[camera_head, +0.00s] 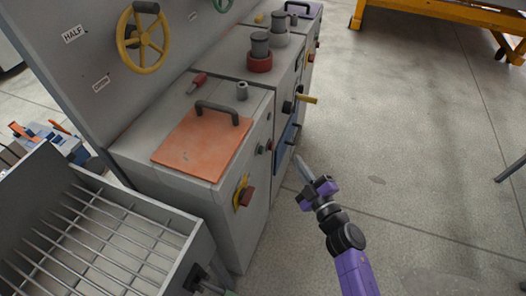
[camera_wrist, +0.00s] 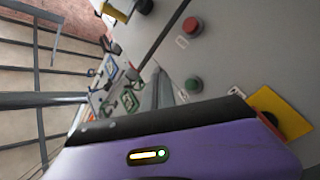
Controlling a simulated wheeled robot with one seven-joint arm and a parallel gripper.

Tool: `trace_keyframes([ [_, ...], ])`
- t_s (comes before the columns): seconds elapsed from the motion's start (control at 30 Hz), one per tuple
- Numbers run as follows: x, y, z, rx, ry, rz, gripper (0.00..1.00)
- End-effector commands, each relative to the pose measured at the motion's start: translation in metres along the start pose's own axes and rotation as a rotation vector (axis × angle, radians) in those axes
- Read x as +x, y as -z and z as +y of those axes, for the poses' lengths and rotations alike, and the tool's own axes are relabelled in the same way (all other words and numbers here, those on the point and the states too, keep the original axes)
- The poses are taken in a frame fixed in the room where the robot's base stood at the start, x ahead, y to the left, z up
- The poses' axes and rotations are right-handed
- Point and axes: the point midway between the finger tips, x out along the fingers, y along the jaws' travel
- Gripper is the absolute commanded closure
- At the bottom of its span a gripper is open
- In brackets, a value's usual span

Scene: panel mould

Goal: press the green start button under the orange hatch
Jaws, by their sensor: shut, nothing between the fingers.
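The orange hatch (camera_head: 203,145) lies flat on top of the grey cabinet, closed, with a dark handle (camera_head: 218,108) at its far edge. Whatever is beneath it is hidden. A small green button (camera_head: 261,150) sits on the cabinet's front face, beside a red button (camera_head: 269,144). In the wrist view the green button (camera_wrist: 193,86) and the red button (camera_wrist: 192,26) show on the grey panel. My gripper (camera_head: 302,166) is shut and empty, in front of the cabinet and to the right of the hatch, apart from both buttons.
A red knob on a yellow plate (camera_head: 243,194) sticks out below the hatch's front. A yellow lever (camera_head: 306,98) juts from the front further back. A rack of metal rods (camera_head: 95,240) stands at lower left. The floor (camera_head: 420,180) to the right is largely clear.

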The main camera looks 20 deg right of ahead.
Motion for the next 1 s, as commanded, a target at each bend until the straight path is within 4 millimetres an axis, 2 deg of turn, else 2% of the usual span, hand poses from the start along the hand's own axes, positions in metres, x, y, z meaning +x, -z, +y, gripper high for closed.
trace_keyframes([
  [0.23,0.023,0.015,-0.021,-0.001,0.000,0.004,1.00],
  [0.5,0.044,0.031,-0.033,-0.001,-0.001,0.003,1.00],
  [1.0,0.051,0.038,-0.037,0.001,0.000,0.001,1.00],
])
